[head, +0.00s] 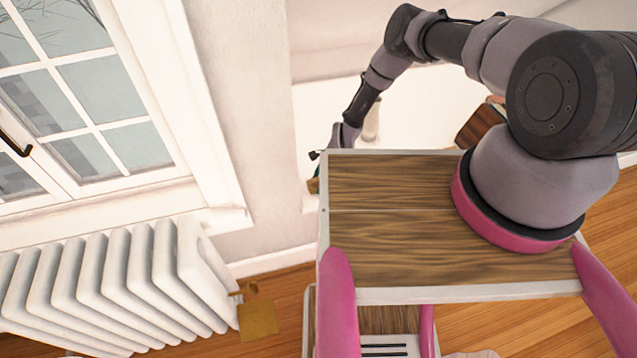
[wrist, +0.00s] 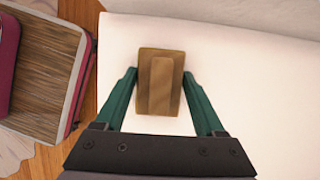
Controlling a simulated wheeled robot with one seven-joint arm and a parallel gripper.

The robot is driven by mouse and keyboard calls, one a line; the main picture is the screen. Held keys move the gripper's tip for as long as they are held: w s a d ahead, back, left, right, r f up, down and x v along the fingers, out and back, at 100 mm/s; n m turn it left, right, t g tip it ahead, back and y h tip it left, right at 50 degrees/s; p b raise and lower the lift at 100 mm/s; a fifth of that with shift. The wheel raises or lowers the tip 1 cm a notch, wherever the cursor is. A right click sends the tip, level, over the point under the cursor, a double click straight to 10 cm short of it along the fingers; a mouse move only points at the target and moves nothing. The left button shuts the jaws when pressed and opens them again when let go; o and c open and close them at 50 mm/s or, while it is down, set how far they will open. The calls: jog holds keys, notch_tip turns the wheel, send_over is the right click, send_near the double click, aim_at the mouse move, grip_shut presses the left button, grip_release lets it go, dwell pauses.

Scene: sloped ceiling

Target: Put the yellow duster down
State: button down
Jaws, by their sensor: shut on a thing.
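The yellow duster (wrist: 161,85), a brownish-yellow block with a raised grip along its middle, shows in the wrist view between the two teal fingers of my gripper (wrist: 161,76). My gripper is shut on it by its left and right sides. Below it is a plain white surface (wrist: 240,70); I cannot tell whether the duster touches it. In the head view my gripper (head: 315,170) is mostly hidden behind my wood-topped body, with only a small yellowish bit of the duster (head: 313,186) showing.
The white surface (head: 420,115) also shows in the head view, with a brown object (head: 480,125) on it, partly behind my arm. A white radiator (head: 110,285) stands under a window (head: 90,90) at the left. In the wrist view, the white surface around the duster is clear.

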jog(key=shift+f, duration=0.2)
jog(key=shift+f, duration=0.15)
grip_release()
jog(key=v, duration=1.2)
jog(key=shift+r, duration=0.2)
